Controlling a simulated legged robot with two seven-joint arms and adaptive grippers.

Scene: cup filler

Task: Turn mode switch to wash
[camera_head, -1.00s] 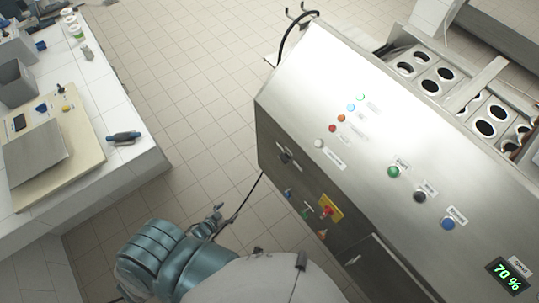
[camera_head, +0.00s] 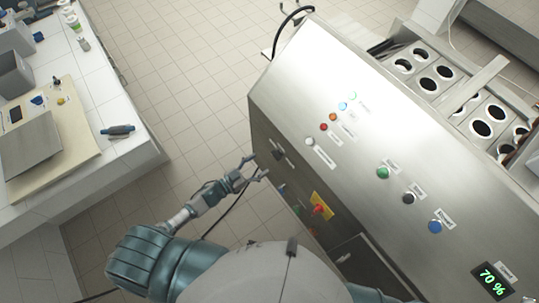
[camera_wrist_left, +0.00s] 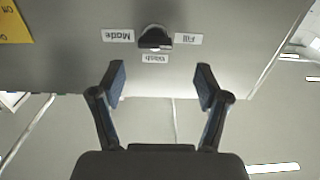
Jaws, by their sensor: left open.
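The mode switch (camera_head: 278,154) is a small black knob on the dark front panel of the steel machine (camera_head: 330,90). In the left wrist view the knob (camera_wrist_left: 154,38) sits among small white labels, with one reading Fill at its right and one that seems to read Wash just below it. Which label it points to is hard to tell. My left gripper (camera_head: 257,169) is open and empty, just in front of the panel near the switch. In the left wrist view its fingers (camera_wrist_left: 160,68) are spread, with the knob ahead between them, not touched. My right gripper is out of view.
A red emergency button on a yellow plate (camera_head: 321,206) is on the same panel, below and right of the switch. Colored lamps and buttons (camera_head: 383,172) line the sloped top. A white counter (camera_head: 125,155) stands at left, with open floor between.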

